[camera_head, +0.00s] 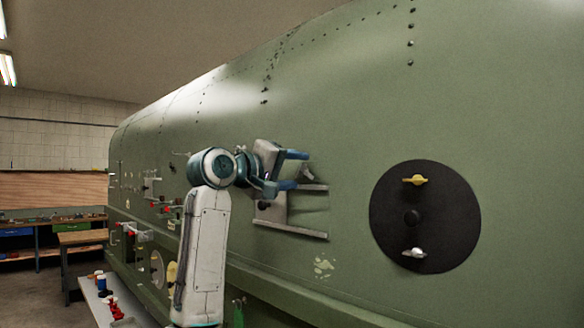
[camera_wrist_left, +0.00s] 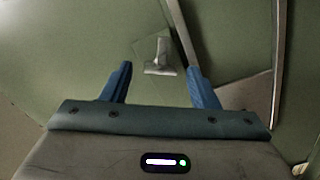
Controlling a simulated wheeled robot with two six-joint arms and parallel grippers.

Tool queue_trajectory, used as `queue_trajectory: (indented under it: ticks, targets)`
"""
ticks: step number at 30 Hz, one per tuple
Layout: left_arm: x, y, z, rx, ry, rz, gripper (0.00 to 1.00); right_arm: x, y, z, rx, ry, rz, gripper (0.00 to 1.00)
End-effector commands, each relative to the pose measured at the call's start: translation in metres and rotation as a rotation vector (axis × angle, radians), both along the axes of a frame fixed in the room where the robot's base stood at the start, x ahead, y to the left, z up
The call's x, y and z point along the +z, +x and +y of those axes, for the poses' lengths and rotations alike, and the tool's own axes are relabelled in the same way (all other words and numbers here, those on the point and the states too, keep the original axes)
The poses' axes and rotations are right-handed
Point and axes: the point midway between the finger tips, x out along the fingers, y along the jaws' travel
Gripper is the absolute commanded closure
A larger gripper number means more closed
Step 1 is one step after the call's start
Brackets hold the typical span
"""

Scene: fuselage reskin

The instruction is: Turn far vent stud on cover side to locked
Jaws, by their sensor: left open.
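My left gripper (camera_head: 299,170) is open, its two blue fingers pointing right along the green fuselage side. It also shows in the left wrist view (camera_wrist_left: 160,72) with nothing between its fingers. A silver T-shaped stud (camera_wrist_left: 161,58) sits on the green skin ahead of the fingertips, in line with the gap between them and apart from both. Its crossbar lies roughly level in that view. In the head view it is small and partly behind the fingers, so I cannot tell its setting there. My right gripper is not in view.
Metal rails (camera_head: 290,229) run beside the stud, close to the fingers. A black round cover (camera_head: 447,222) to the right carries a yellow wing stud (camera_head: 415,180) and a silver one (camera_head: 414,253). A bench (camera_head: 104,308) with small parts stands at lower left.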

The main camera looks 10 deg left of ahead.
Motion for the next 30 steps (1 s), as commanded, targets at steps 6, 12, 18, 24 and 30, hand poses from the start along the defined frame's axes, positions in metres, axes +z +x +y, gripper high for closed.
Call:
queue_trajectory:
  ticks: [6, 12, 18, 24, 30]
  targets:
    - [0.000, 0.000, 0.000, -0.001, 0.000, 0.000, 0.63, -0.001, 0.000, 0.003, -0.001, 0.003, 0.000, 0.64]
    - [-0.001, 0.000, 0.000, 0.000, 0.000, 0.002, 0.90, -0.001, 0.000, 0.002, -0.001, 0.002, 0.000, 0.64]
    - [-0.001, 0.000, 0.000, 0.000, 0.013, -0.007, 0.90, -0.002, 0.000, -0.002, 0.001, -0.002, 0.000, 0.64]
    - [-0.003, 0.000, 0.000, -0.001, 0.078, -0.049, 0.90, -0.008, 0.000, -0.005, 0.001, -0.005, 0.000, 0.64]
    - [-0.003, 0.000, 0.000, -0.001, 0.203, -0.131, 0.90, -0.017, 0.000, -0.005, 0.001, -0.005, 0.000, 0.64]
